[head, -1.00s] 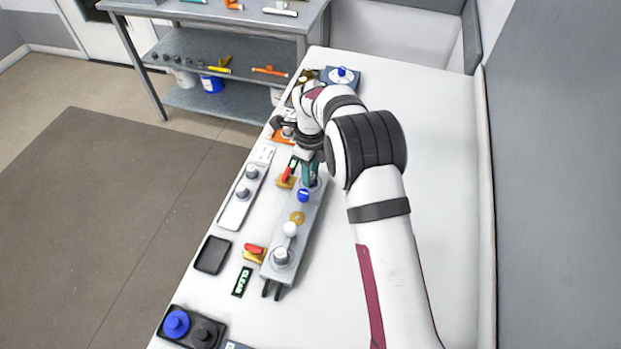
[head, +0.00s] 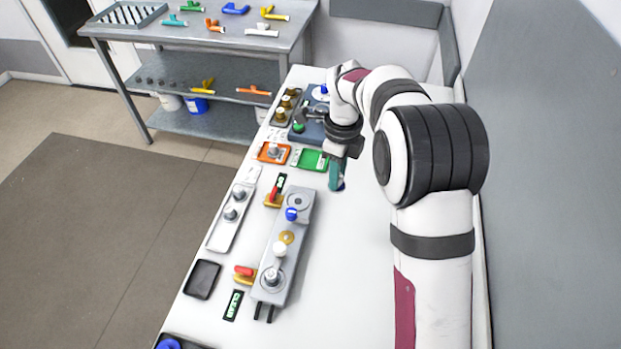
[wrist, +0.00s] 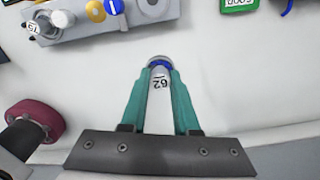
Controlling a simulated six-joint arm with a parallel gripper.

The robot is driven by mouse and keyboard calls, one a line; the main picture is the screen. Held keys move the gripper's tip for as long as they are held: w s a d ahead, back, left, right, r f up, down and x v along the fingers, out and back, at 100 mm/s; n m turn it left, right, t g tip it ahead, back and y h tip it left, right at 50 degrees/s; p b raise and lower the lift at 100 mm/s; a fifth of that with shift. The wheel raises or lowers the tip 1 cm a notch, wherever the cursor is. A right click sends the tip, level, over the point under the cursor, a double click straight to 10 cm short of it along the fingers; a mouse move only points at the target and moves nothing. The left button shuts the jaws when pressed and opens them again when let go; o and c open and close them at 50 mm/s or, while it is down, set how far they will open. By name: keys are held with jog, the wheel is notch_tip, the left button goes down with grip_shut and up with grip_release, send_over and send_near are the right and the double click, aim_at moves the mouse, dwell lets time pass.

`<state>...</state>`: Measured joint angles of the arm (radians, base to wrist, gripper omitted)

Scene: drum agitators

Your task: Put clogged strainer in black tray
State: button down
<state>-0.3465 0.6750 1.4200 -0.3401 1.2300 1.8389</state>
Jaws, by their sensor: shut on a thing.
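My gripper (head: 337,182) hangs over the bare white bench, right of the far end of the grey fixture (head: 266,285). In the wrist view its teal fingers (wrist: 160,78) are shut on a small cylinder (wrist: 160,92) with a pale body marked 62, a blue band and a grey end. I take this cylinder for the strainer; I cannot see whether it is clogged. In the head view the fingers hide it. The black tray (head: 202,280) lies empty on the bench's left edge, left of the fixture and well away from my gripper.
The fixture carries a blue knob (head: 291,214), a brass ring and a white knob. Red-handled pieces stand along its left side. The bench's right side is clear.

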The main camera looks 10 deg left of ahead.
jog(key=shift+s+d+r, duration=0.1)
jog(key=shift+d+r, duration=0.55)
jog(key=shift+d, duration=0.3)
jog(key=s+a+f+n, duration=0.3)
jog(key=s+a+f, duration=0.1)
jog(key=s+a, duration=0.85)
jog(key=s+a+f+n, duration=0.3)
jog(key=s+a, duration=0.8)
jog(key=a, duration=0.3)
jog(key=shift+a+f, duration=0.15)
jog(key=shift+f, duration=2.55)
jog(key=shift+f, duration=0.4)
jog(key=c, duration=0.6)
grip_release()
jog(key=o, duration=0.3)
